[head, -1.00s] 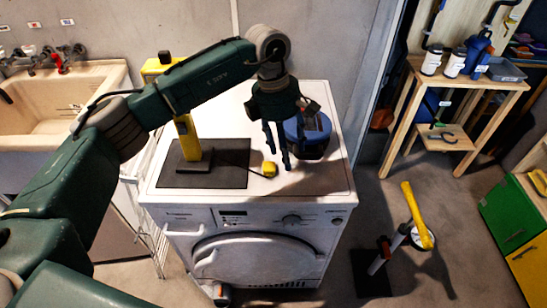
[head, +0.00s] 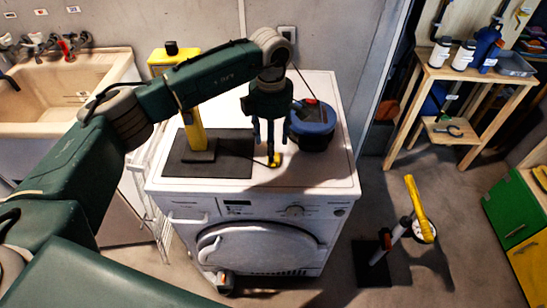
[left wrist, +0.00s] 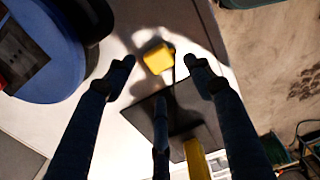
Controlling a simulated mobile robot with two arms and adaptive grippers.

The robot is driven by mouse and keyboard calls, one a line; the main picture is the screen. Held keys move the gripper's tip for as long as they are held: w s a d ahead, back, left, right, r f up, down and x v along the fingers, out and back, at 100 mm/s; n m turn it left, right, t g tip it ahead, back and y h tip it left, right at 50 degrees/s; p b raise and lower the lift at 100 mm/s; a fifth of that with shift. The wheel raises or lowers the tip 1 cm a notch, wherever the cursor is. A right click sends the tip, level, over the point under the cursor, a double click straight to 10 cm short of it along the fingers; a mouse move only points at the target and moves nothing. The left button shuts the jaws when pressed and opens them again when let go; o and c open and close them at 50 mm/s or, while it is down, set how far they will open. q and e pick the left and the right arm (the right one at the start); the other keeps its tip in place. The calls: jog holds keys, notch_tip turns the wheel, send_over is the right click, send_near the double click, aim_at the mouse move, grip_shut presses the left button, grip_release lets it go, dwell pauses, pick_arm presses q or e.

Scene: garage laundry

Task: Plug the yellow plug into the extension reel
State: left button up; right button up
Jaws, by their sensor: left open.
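The yellow plug (head: 277,159) lies on the white washing machine top, in front of the blue extension reel (head: 313,127). A dark cord runs from it towards the black mat. My left gripper (head: 264,158) is pointed down beside the plug, fingers spread and empty. In the left wrist view the plug (left wrist: 157,58) shows between the two upper fingertips of my left gripper (left wrist: 160,68), with no clear contact; the exact height gap cannot be told. The reel (left wrist: 40,52) is at upper left there. My right gripper is not in view.
A yellow post (head: 194,130) stands on a black mat (head: 225,170) left of the plug. A wall socket (head: 287,34) is behind the machine (head: 310,183). A sink (head: 75,85) is at left, a wooden shelf (head: 470,75) at right.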

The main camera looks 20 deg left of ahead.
pick_arm(q)
notch_tip(320, 180, down, 5)
jog(key=shift+s+d+r+p, duration=0.1)
jog(key=shift+d+r+p, duration=0.05)
jog(key=shift+p, duration=1.05)
jog(key=shift+f, duration=0.3)
jog(key=shift+c, duration=0.5)
jog(key=c, duration=1)
